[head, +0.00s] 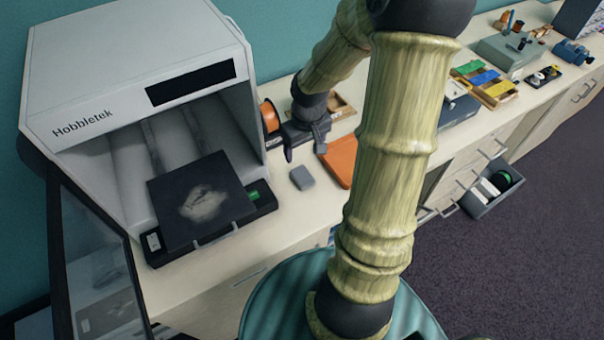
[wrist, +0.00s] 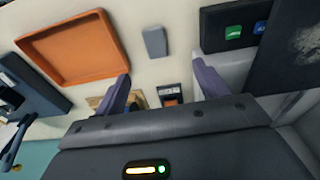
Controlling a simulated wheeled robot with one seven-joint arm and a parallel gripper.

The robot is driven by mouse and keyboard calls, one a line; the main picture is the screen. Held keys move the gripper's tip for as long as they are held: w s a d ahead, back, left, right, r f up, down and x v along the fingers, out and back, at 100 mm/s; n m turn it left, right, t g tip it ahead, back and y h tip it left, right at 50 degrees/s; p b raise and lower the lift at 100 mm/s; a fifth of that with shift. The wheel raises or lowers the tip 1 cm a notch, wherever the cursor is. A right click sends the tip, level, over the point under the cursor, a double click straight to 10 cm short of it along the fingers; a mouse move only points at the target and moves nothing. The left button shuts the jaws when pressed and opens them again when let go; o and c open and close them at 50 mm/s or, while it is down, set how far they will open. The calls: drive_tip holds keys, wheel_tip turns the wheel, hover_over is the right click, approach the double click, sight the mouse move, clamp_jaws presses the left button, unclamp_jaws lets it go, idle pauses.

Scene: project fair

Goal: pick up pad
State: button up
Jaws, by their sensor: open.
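The pad, a small grey block with rounded edges (head: 302,178), lies flat on the pale counter between the printer and an orange tray. It also shows in the wrist view (wrist: 155,42), beyond the fingertips and roughly between their lines. My gripper (head: 304,151) is open and empty, with its fingers apart, a little behind the pad in the head view. In the wrist view my gripper (wrist: 161,70) shows both purple-grey fingers, with a gap between them and the pad. Nothing covers the pad.
The white Hobbletek printer (head: 130,85) stands left with its door (head: 90,260) open and a dark plate (head: 170,215) jutting out. The orange tray (head: 340,160) lies right of the pad, partly behind my arm. An orange spool (head: 269,116) stands behind. A drawer (head: 487,205) is open at right.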

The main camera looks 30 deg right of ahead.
drive_tip(key=d, duration=0.1)
drive_tip(key=w+d, duration=0.1)
drive_tip(key=shift+d+r, duration=0.1)
drive_tip(key=shift+d, duration=0.2)
drive_tip(key=b, duration=0.2)
hover_over(302, 175)
drive_tip(key=s, duration=0.1)
drive_tip(key=f, duration=0.8)
drive_tip(key=d+f, duration=0.1)
drive_tip(key=f, duration=0.3)
drive_tip(key=shift+s, duration=0.1)
drive_tip(key=f, duration=0.3)
drive_tip(key=w+a+f, duration=0.1)
drive_tip(key=shift+f, duration=0.3)
drive_tip(key=shift+d+f, duration=0.1)
drive_tip(key=shift+f, duration=0.25)
